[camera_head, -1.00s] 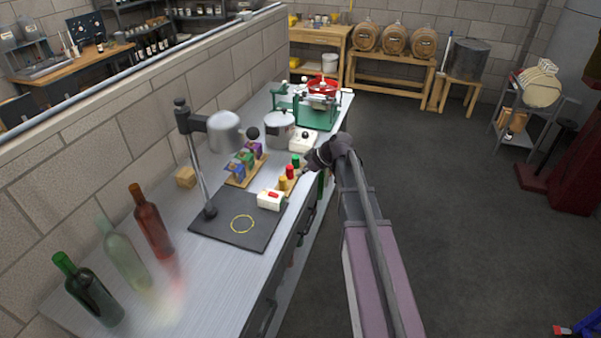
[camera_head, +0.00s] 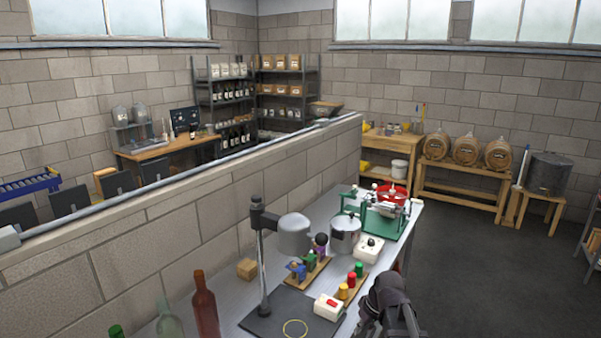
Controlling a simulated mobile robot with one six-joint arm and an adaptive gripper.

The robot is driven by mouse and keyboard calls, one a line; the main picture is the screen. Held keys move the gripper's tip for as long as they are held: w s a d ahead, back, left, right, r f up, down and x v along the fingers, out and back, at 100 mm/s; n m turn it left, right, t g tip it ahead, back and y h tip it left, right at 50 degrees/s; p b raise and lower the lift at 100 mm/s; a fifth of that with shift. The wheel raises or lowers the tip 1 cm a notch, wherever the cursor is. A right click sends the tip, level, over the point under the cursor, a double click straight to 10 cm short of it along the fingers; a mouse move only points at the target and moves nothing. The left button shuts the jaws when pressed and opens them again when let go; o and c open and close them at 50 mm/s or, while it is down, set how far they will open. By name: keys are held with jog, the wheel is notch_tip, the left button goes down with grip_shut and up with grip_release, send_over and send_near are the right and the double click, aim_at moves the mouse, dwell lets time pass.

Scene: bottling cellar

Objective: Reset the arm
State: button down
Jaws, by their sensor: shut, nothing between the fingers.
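My gripper (camera_head: 366,318) is at the lower middle right of the head view, beside the right edge of the metal bench (camera_head: 223,318). It is dark and shut, with nothing seen in it. Its fingertips are small and partly hard to make out. The rest of my arm is cut off by the bottom of the picture.
On the bench stand a lamp-like stand (camera_head: 262,260), a white box with a red switch (camera_head: 328,307), a steel pot (camera_head: 345,232), a green-framed device (camera_head: 386,218) and a brown bottle (camera_head: 205,308). A low block wall (camera_head: 200,225) runs behind. Dark floor (camera_head: 480,270) is free at right.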

jog(key=s+m+g+h, duration=0.1)
jog(key=s+m+h, duration=0.2)
jog(key=s, duration=0.7)
jog(key=shift+f+m+g, duration=0.3)
jog(key=shift+f+m, duration=0.15)
jog(key=shift+m, duration=0.65)
jog(key=c, duration=1.4)
grip_release()
jog(key=shift+d, duration=0.1)
